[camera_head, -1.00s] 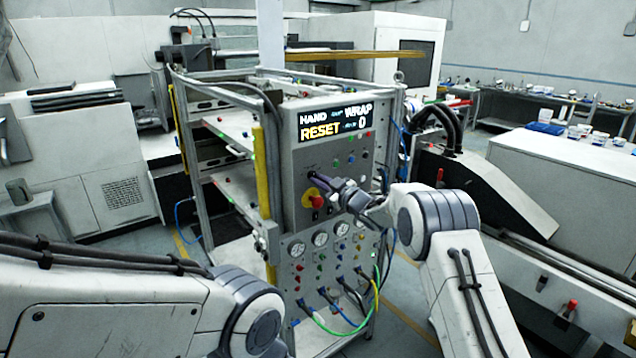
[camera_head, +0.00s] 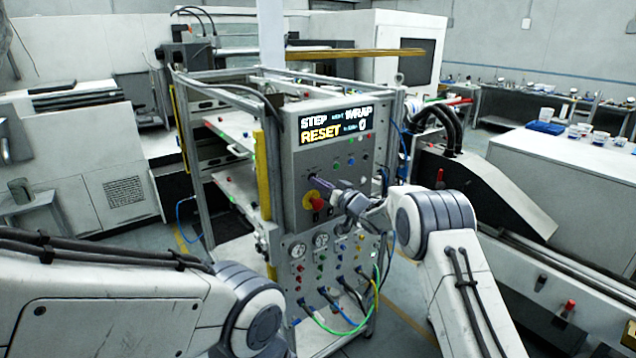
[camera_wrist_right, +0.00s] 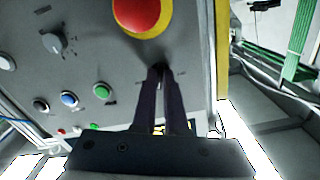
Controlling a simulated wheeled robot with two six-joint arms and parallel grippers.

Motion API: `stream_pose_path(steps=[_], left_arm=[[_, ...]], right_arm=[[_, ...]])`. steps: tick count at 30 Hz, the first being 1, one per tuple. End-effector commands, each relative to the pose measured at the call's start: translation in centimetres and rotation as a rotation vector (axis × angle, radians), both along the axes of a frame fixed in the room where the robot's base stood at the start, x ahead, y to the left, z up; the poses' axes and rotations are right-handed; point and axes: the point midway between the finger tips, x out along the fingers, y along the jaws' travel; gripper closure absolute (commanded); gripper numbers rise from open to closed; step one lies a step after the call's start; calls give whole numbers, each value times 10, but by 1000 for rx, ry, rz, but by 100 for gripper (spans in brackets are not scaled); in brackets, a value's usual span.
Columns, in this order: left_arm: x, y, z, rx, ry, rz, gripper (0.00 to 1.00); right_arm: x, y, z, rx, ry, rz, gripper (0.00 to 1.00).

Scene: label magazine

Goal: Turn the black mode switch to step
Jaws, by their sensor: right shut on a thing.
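The grey control panel (camera_head: 298,160) stands in the middle of the head view. Its display (camera_head: 335,124) reads STEP at the upper left, with RESET in yellow below. My right gripper (camera_head: 313,179) reaches in from the right, its fingertips at the panel face just above the red stop button (camera_head: 317,204). In the right wrist view its two dark fingers (camera_wrist_right: 158,76) are shut on the black mode switch (camera_wrist_right: 157,67), which is mostly hidden between the tips. The red stop button (camera_wrist_right: 141,14) is close beside them. My left gripper is out of view; only my left arm shows.
In the wrist view a grey knob (camera_wrist_right: 54,42) and blue (camera_wrist_right: 69,98) and green (camera_wrist_right: 101,91) buttons sit apart from the fingers. Below the panel are gauges (camera_head: 321,239) and coloured hoses (camera_head: 335,326). A yellow post (camera_head: 261,172) stands left of the panel.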

Motion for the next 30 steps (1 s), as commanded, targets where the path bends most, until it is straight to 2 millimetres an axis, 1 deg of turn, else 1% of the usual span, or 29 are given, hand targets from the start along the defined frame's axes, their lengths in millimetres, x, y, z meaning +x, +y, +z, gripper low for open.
stream_pose_path(steps=[1,7,20,21,22,23,30], left_arm=[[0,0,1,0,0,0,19],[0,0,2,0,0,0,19],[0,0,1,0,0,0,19],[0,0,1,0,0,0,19],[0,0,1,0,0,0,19],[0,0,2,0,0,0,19],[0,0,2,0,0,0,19]], right_arm=[[-2,1,-7,7,22,4,100],[-2,2,-8,36,43,4,100],[-2,2,-8,39,46,5,100],[-2,2,-8,39,46,5,75],[-2,2,-8,39,46,4,63],[-2,2,-8,40,45,5,60],[-1,2,-4,42,39,3,60]])
